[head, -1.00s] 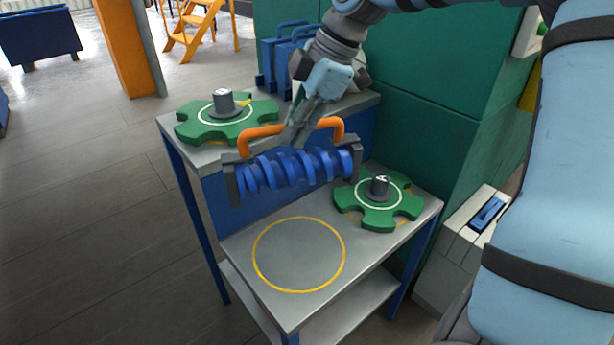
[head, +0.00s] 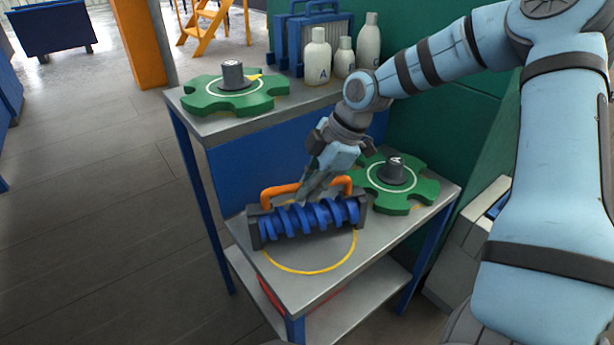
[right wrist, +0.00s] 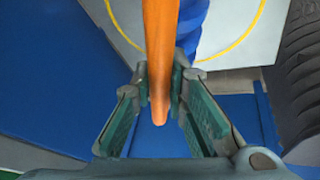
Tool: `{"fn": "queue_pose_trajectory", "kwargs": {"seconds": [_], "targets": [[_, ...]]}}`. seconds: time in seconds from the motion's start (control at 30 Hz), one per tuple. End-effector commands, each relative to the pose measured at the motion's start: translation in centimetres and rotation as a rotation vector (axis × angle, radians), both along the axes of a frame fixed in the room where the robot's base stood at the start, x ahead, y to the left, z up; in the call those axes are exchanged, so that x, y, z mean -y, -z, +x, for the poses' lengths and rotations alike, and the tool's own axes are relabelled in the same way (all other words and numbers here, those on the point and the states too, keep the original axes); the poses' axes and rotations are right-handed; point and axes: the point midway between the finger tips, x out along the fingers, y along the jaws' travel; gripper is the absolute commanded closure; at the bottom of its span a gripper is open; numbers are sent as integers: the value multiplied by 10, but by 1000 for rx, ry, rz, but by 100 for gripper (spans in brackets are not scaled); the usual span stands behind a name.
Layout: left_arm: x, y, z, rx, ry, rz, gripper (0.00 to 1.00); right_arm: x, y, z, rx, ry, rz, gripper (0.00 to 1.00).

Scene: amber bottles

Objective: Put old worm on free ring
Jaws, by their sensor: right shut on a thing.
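The worm is a blue screw (head: 303,217) in a dark frame with an orange handle (head: 279,190) on top. My right gripper (head: 312,192) is shut on the handle; in the right wrist view its fingers (right wrist: 160,82) flank the orange bar (right wrist: 160,50). The worm hangs or rests over the yellow ring (head: 310,271) on the lower shelf, covering its rear and left parts. The front arc shows. I cannot tell whether the worm touches the shelf. My left gripper is out of view.
A green gear (head: 402,190) with a grey hub sits right of the worm on the lower shelf (head: 290,288), close to my gripper. Another green gear (head: 235,97) is on the upper shelf. White bottles (head: 318,58) and a blue finned block (head: 290,38) stand behind.

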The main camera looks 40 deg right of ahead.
Motion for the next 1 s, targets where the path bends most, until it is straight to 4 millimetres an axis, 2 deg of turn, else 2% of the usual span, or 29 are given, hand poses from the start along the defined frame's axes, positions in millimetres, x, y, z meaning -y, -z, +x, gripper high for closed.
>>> {"fn": "queue_pose_trajectory", "kwargs": {"seconds": [0.17,0.2,0.3,0.67,0.77,1.0], "targets": [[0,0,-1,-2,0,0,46,0,-1,0,-1,-1,0,100],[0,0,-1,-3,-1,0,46,0,0,-1,-3,-2,0,82],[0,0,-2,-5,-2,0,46,0,0,0,-3,-2,0,66],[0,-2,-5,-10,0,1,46,1,-5,-1,-1,-1,0,66],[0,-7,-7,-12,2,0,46,4,-19,-5,1,-1,2,66],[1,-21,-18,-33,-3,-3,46,22,-77,-23,5,0,1,66]]}}
